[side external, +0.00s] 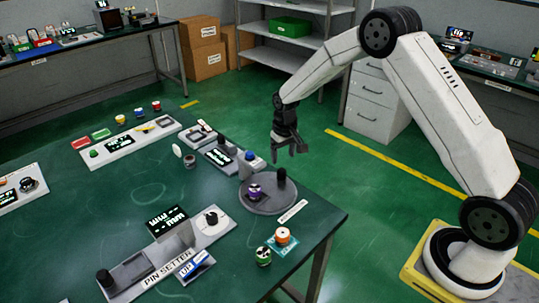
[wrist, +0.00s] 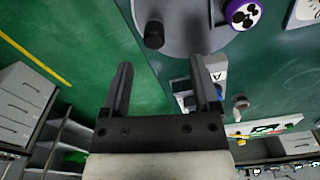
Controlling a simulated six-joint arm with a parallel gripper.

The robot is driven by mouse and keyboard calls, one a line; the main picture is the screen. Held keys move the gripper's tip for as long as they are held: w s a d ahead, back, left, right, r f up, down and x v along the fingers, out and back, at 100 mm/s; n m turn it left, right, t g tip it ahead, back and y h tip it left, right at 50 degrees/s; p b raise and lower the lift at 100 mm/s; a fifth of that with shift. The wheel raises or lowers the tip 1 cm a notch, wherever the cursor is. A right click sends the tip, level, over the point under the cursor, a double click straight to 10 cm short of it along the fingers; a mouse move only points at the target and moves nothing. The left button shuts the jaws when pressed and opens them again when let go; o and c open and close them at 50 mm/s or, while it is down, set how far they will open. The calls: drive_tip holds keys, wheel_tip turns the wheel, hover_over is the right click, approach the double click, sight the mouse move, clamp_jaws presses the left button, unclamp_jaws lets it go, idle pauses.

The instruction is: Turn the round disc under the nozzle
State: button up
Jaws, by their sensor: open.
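The round grey disc (side external: 272,205) lies near the right corner of the green table. A black knob (side external: 282,180) stands on its far right part, and a purple-and-black piece (side external: 254,193) sits on its left part. In the wrist view the disc (wrist: 195,32) shows at the top, cut off by the frame edge, with the black knob (wrist: 154,35) and the purple-rimmed piece (wrist: 242,12). My gripper (side external: 291,148) is open and empty, above and behind the disc, apart from the knob. Its fingers (wrist: 162,68) also show in the wrist view. I cannot make out a nozzle.
A small device with a display (side external: 222,157) stands just behind the disc. The pin setter panel (side external: 165,262) lies left and in front. Green and orange pieces (side external: 264,256) (side external: 283,236) stand near the front right edge. A pale strip (side external: 293,211) lies beside the disc.

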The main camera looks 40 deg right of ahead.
sight(282, 170)
drive_tip(key=shift+w+d+f, duration=0.35)
drive_tip(key=shift+w+f, duration=0.05)
drive_tip(key=shift+f, duration=0.15)
drive_tip(key=shift+w+d+f, duration=0.35)
drive_tip(key=shift+w+f, duration=0.05)
drive_tip(key=shift+f, duration=0.1)
drive_tip(key=shift+f, duration=0.1)
drive_tip(key=shift+f, duration=3.8)
clamp_jaws()
